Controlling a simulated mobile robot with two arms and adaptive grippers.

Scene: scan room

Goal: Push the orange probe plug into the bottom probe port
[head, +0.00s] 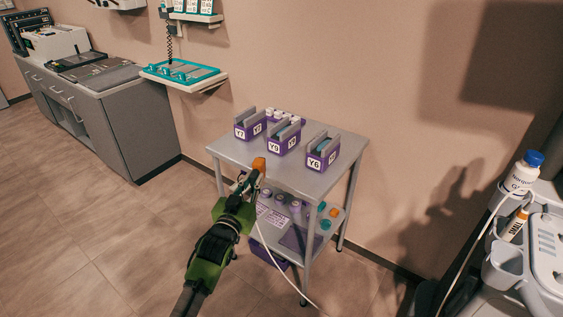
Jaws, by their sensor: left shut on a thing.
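My left gripper (248,181) is shut on the orange probe plug (259,164). It holds the plug in front of the small grey cart's near left side. Dark finger parts cover the plug's lower portion. A thin white cable (268,250) hangs below the gripper and runs down toward the bottom of the picture. The bottom probe port is not to be made out in this view. My right gripper is not in view.
The grey cart (225,151) carries purple labelled boxes (322,151) on top and several small items below. At right, a light grey machine (548,255) holds a blue-capped bottle (522,174). A grey cabinet (135,125) and a wall shelf (205,83) stand left. Floor at left is clear.

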